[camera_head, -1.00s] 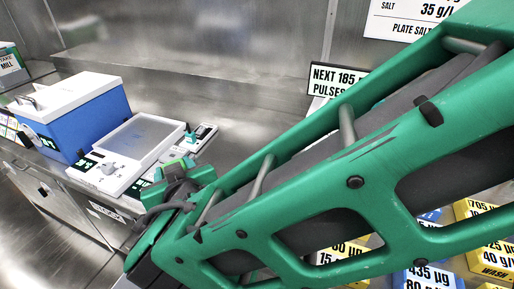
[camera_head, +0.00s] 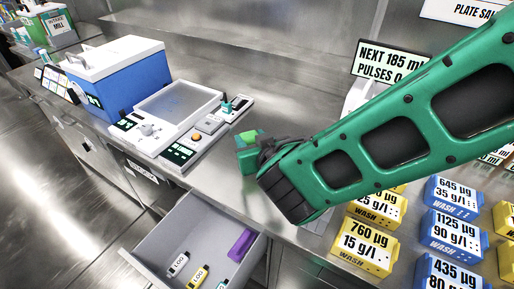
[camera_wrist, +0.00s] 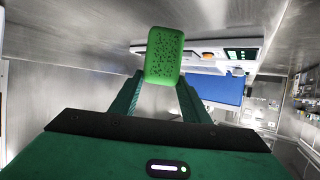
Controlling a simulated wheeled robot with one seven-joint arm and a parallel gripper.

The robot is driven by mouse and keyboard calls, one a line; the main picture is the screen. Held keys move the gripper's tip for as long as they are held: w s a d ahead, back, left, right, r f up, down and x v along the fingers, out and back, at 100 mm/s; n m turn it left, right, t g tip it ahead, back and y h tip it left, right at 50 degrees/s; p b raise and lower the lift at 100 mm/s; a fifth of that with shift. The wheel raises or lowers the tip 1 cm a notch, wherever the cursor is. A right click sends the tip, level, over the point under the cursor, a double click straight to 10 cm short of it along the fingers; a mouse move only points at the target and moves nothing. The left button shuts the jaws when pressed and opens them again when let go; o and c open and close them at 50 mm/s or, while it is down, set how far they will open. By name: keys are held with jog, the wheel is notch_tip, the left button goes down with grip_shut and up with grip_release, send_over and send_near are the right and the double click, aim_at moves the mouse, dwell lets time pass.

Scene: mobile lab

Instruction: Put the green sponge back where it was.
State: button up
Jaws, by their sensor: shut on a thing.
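The green sponge (camera_wrist: 164,55) is held between the two fingers of my gripper (camera_wrist: 160,90) in the wrist view. It is a rounded block with dark pores. In the head view only a small part of the sponge (camera_head: 249,136) shows at the end of my gripper (camera_head: 250,150), with my arm covering much of it. My gripper is over the bench, right of the white device with the orange button. An open drawer (camera_head: 160,226) below the bench holds a purple block (camera_head: 241,243) and small labelled bottles (camera_head: 179,264).
A blue box with a white lid (camera_head: 118,78) and a white plate device (camera_head: 178,106) stand left on the bench. Several yellow and blue labelled blocks (camera_head: 367,244) are at the right. A sign (camera_head: 389,62) stands behind my arm. Bare bench lies behind the gripper.

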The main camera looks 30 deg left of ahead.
jog(key=shift+w+d+f, duration=0.2)
jog(key=shift+w+f, duration=0.1)
jog(key=shift+w, duration=0.1)
jog(key=shift+f, duration=1.95)
jog(key=shift+f, duration=0.15)
jog(key=o, duration=1.3)
